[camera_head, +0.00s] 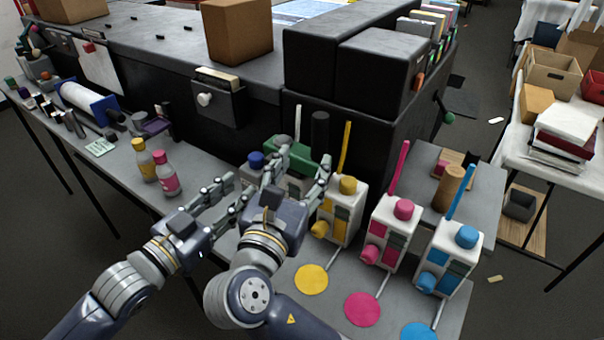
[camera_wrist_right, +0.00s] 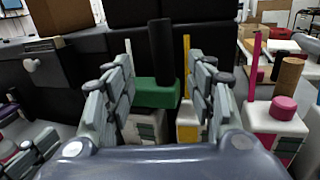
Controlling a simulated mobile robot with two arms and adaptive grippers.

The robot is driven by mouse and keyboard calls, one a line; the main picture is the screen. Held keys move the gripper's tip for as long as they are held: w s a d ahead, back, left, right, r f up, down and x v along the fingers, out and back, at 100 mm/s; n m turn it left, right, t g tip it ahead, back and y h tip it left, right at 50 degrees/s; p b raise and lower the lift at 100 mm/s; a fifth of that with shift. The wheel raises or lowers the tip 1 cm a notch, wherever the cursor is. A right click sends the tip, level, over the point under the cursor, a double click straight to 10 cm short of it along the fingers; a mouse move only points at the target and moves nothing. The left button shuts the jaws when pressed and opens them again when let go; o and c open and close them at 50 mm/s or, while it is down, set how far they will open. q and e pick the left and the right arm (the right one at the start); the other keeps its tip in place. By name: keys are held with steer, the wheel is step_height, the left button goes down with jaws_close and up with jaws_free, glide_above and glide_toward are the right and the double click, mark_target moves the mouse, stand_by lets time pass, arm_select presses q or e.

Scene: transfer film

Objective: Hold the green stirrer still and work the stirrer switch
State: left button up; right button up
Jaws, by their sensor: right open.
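A green block (camera_head: 300,155) with a black upright cylinder (camera_head: 320,130) beside or on it stands against the dark cabinet. In the right wrist view the green block (camera_wrist_right: 156,93) and black cylinder (camera_wrist_right: 160,52) show between the fingers, farther off. My right gripper (camera_head: 303,165) is open and empty in front of the green block. Its fingers hide part of the block and the white body beneath. My left gripper (camera_head: 238,192) is open and empty, lower and to the left. A blue knob (camera_head: 256,160) shows behind the fingers; I cannot tell which part is the switch.
White dispensers with yellow (camera_head: 348,185), magenta (camera_head: 404,209) and cyan (camera_head: 466,236) knobs stand close to the right. Matching discs lie in front. Yellow (camera_head: 145,158) and pink (camera_head: 166,175) bottles stand left of my grippers. The dark cabinet (camera_head: 190,80) blocks the back.

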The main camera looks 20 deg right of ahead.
mark_target(317, 147)
steer(key=x, duration=0.7)
steer(key=f+x, duration=0.1)
steer(key=x, duration=0.2)
steer(key=shift+w+d+f, duration=0.1)
steer(key=shift+d, duration=0.3)
